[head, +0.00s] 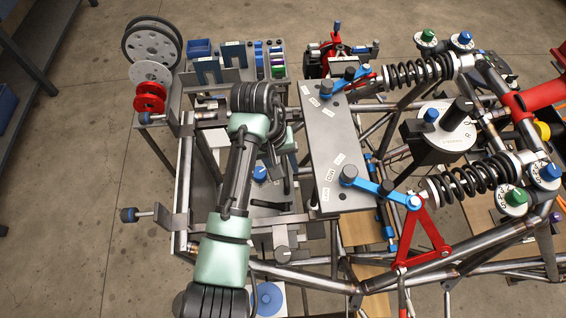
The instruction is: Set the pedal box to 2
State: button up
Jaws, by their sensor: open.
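My arm reaches up from the bottom of the head view, over the left part of the tube chassis (455,262). My gripper (272,178) points down behind the wrist, among grey parts inside the left frame. It is open, but its fingers are small and mostly hidden, and I cannot tell whether they touch anything. A blue knob (260,174) shows just beside it. I cannot read any setting number there.
A grey labelled plate (335,135) with blue levers stands right of my gripper. Black coil springs (470,178), a red triangular bracket (422,232) and a round dial (448,132) lie farther right. Pulley-like discs (151,46) and blue bins (199,48) stand behind. Open floor lies left.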

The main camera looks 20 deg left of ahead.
grip_shut()
dwell(1.4)
